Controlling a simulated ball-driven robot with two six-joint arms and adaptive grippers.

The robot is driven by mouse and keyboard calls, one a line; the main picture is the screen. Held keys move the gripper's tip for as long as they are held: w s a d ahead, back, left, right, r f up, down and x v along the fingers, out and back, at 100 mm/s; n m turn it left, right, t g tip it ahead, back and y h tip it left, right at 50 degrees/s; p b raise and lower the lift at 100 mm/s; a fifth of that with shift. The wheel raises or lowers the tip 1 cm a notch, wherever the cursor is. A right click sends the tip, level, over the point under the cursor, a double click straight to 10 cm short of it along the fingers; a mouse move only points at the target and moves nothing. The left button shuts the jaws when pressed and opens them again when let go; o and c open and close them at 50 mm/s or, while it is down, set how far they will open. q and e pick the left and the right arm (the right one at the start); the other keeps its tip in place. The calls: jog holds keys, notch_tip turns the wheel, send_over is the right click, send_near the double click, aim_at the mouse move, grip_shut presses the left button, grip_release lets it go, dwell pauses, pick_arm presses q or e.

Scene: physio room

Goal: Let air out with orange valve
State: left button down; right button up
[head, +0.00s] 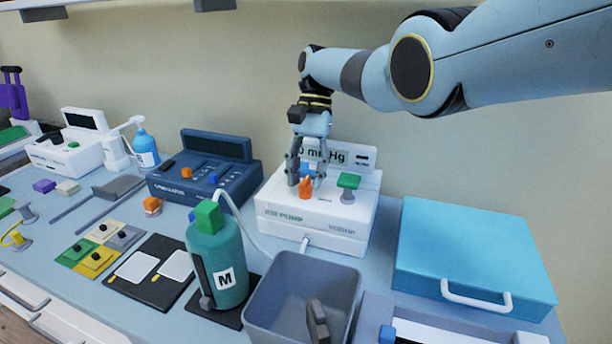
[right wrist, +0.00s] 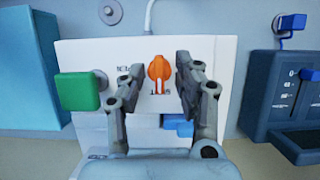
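The orange valve (head: 306,188) stands on the top of the white air pump (head: 330,229), in front of its grey display. It also shows in the right wrist view (right wrist: 159,70), upright between my fingertips. My right gripper (head: 306,181) points down over the pump; it also shows in the right wrist view (right wrist: 160,80). Its fingers are apart on either side of the valve, with a gap on both sides. A green knob (head: 348,182) sits right of the valve, and a blue part (right wrist: 178,126) is behind it. My left gripper is not in view.
A teal bottle marked M (head: 230,272) with a green cap stands in front left, with a hose to the pump. A grey bin (head: 270,305) is in front. A blue case (head: 468,240) lies right, and a dark blue device (head: 214,185) stands left.

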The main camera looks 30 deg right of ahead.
jog(key=v, duration=0.7)
jog(key=shift+r, duration=0.2)
jog(key=shift+f, duration=0.1)
dwell(0.3)
